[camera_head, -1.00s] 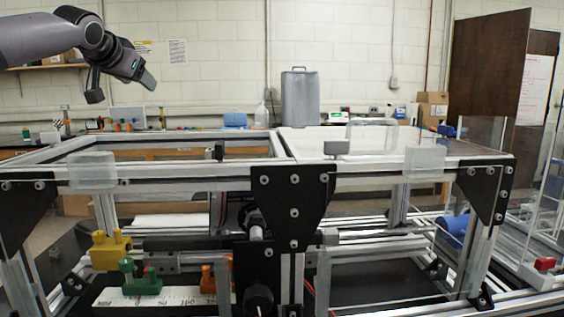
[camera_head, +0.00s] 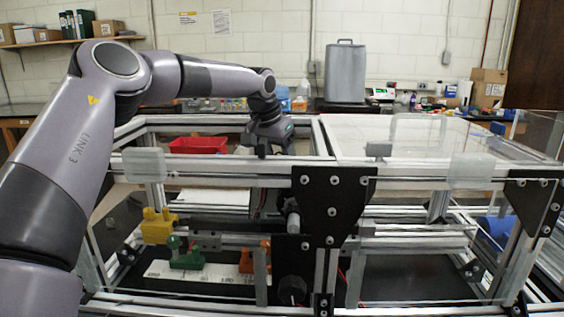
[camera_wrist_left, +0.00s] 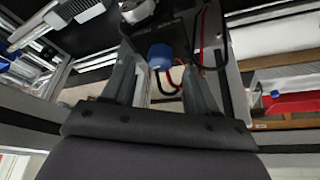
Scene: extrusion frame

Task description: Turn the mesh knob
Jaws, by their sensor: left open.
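My left gripper (camera_head: 272,149) reaches down from above the far left part of the extrusion frame, just behind its front top rail. In the left wrist view, its two fingers (camera_wrist_left: 160,64) are open and apart. A blue round knob-like part (camera_wrist_left: 160,56) shows between and beyond the fingertips, and I see no clear contact. A black round knob (camera_head: 292,290) sits low at the front of the frame, below the black plate (camera_head: 332,208). I cannot tell which of these is the mesh knob. My right gripper is not in view.
Red and black cables (camera_wrist_left: 200,45) run beside the blue part. Aluminium rails (camera_head: 230,180) surround the opening. A yellow block (camera_head: 158,226) and a green part (camera_head: 186,255) sit at left inside the frame. A clear panel (camera_head: 400,135) covers the right top.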

